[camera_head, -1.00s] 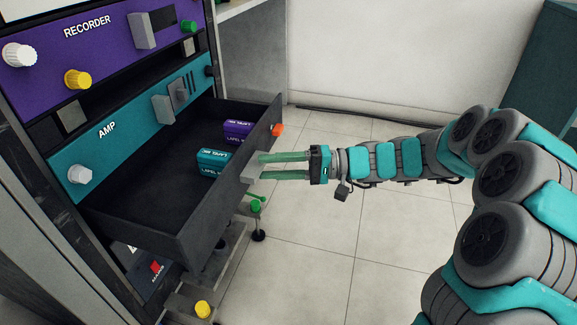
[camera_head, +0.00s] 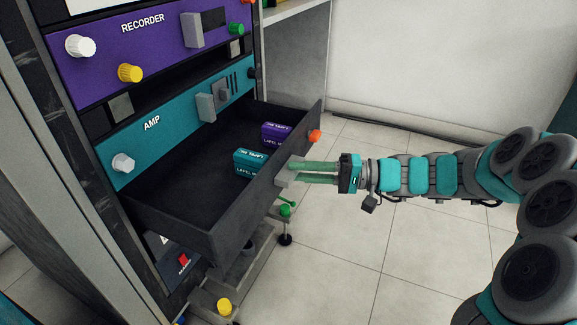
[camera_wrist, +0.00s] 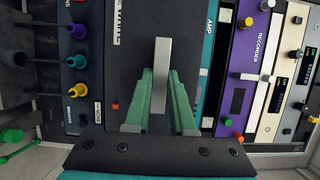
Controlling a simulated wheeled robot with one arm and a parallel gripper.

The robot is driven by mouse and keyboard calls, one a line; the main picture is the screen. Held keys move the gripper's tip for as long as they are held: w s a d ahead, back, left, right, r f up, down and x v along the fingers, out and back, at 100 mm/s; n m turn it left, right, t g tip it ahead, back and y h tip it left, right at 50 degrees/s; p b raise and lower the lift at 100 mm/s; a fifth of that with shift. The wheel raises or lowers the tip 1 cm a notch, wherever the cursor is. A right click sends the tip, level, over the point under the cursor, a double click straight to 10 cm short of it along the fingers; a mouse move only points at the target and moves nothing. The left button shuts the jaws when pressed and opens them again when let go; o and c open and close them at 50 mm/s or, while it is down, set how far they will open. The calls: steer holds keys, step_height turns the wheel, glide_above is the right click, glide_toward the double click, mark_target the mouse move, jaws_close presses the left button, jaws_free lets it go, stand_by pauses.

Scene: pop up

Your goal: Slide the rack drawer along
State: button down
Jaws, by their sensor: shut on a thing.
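The dark rack drawer (camera_head: 222,222) stands pulled out below the teal AMP panel (camera_head: 130,150). A light grey handle (camera_head: 285,180) sticks out from its front. My gripper (camera_head: 295,172) comes from the right, its green fingers shut on this handle. In the wrist view, the gripper (camera_wrist: 162,100) has one finger on each side of the upright handle (camera_wrist: 162,60). A teal box (camera_head: 248,162) and a purple box (camera_head: 276,134) lie inside the drawer near its front. The fingertips' contact is partly hidden in the head view.
The purple RECORDER panel (camera_head: 145,45) with knobs sits above. Below the drawer are a green knob (camera_head: 285,210) and a yellow knob (camera_head: 224,307). The tiled floor (camera_head: 340,255) in front is clear.

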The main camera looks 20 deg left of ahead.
steer(key=shift+w+a, duration=0.25)
steer(key=shift+a, duration=3.05)
steer(key=shift+w+a, duration=0.25)
steer(key=shift+a, duration=3)
steer(key=shift+w+a, duration=0.25)
steer(key=shift+a, duration=3.05)
steer(key=c, duration=0.7)
jaws_free()
